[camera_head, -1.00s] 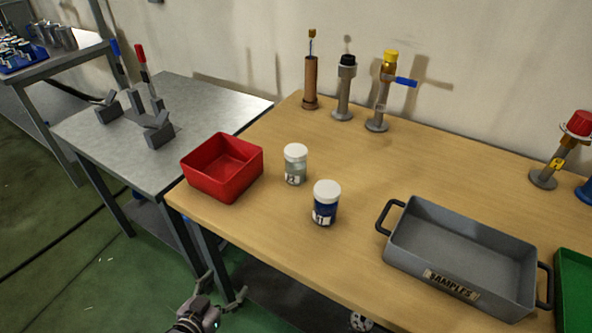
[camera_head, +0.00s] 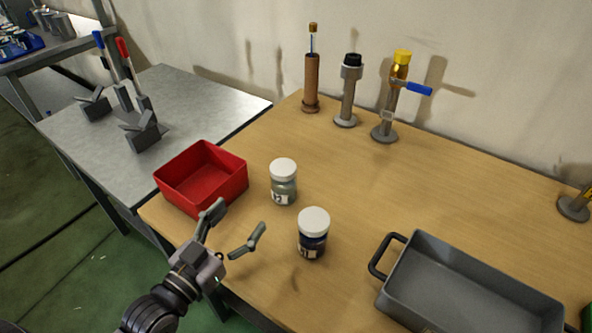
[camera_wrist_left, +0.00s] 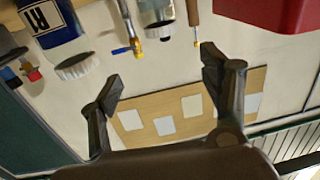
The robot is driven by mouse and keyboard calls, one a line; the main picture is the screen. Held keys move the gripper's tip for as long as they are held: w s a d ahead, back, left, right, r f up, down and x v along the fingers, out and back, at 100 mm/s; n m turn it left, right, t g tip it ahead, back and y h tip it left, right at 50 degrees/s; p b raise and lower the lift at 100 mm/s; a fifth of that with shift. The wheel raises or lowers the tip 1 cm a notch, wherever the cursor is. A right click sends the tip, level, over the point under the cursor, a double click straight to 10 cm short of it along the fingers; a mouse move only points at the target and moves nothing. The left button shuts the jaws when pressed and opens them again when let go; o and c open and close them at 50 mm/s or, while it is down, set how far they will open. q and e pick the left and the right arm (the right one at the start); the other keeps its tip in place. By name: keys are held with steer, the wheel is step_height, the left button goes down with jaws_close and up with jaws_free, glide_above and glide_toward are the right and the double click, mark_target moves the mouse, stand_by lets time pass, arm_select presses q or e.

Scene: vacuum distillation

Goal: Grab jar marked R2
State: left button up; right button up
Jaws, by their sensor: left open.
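A pale grey-green jar (camera_head: 284,188) with a white lid stands upright on the wooden table; its label is partly turned, and its last character looks like a 2. A dark blue jar (camera_head: 312,240) with a white lid stands nearer to me; in the left wrist view this jar (camera_wrist_left: 52,28) reads R1. My left gripper (camera_head: 238,222) is open and empty, in front of and left of both jars, touching neither.
A red bin (camera_head: 176,193) sits just left of the pale jar, close behind my left gripper. A grey tray (camera_head: 470,290) with handles lies at the right. Fittings on stands, including a copper-coloured one (camera_head: 311,80), line the back. The table's middle is clear.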

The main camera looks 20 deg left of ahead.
arm_select(q)
steer(key=w, duration=0.2)
steer(key=p, duration=0.1)
glide_toward(283, 167)
steer(key=p+x, duration=0.1)
steer(key=x, duration=0.9)
steer(key=shift+w+f+p, duration=0.15)
steer(key=shift+p, duration=0.2)
arm_select(e)
steer(key=r, duration=0.2)
steer(key=shift+s+r, duration=0.3)
arm_select(q)
steer(key=shift+c, duration=0.3)
jaws_close()
